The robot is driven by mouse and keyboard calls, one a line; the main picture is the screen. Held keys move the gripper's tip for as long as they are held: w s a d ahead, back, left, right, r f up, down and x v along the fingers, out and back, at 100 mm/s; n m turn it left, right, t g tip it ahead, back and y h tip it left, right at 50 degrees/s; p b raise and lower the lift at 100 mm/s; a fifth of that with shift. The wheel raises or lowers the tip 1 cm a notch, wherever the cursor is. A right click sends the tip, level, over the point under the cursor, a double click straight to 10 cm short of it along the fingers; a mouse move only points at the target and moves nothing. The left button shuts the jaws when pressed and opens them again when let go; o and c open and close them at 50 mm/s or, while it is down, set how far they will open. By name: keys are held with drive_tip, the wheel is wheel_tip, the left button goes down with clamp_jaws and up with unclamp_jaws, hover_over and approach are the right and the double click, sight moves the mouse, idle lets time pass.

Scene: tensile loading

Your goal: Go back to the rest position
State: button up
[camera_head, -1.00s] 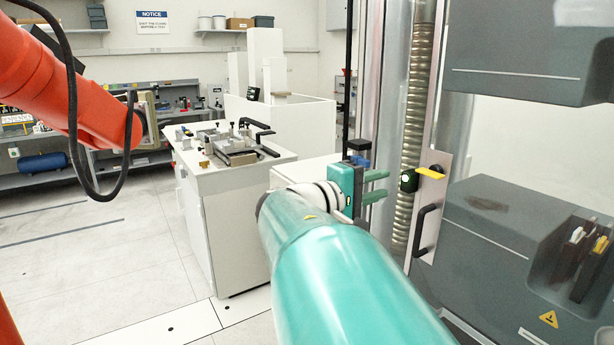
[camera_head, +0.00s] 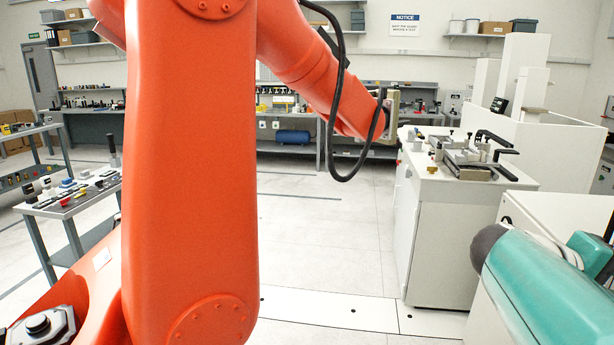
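My teal arm (camera_head: 560,290) enters at the lower right of the head view. A teal block at its end, part of my gripper (camera_head: 594,254), shows at the right edge. The fingers are cut off by the frame, so I cannot see whether they are open or shut, or whether they hold anything.
A large orange robot arm (camera_head: 190,170) fills the left middle, close to me. A white cabinet (camera_head: 445,235) bears a metal fixture (camera_head: 474,160). A grey trolley (camera_head: 62,207) with small parts stands at left. The floor (camera_head: 320,235) between is clear.

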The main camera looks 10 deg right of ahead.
drive_tip(key=w+a+f+n+t+y, duration=0.1)
drive_tip(key=w+a+f+t+y, duration=0.2)
drive_tip(key=a+f, duration=0.45)
drive_tip(key=w+a+f+n+t+y, duration=0.1)
drive_tip(key=w+a+f+t+y, duration=0.25)
drive_tip(key=a, duration=0.65)
drive_tip(key=a+f+n+t+y, duration=0.1)
drive_tip(key=a+f+t+y, duration=0.2)
drive_tip(key=a, duration=1.6)
drive_tip(key=w+f+y, duration=0.1)
drive_tip(key=y, duration=0.3)
drive_tip(key=shift+a+n+y, duration=0.3)
drive_tip(key=shift+n+y, duration=0.05)
drive_tip(key=shift+n, duration=0.05)
drive_tip(key=shift+s+a, duration=0.1)
drive_tip(key=shift+a, duration=0.1)
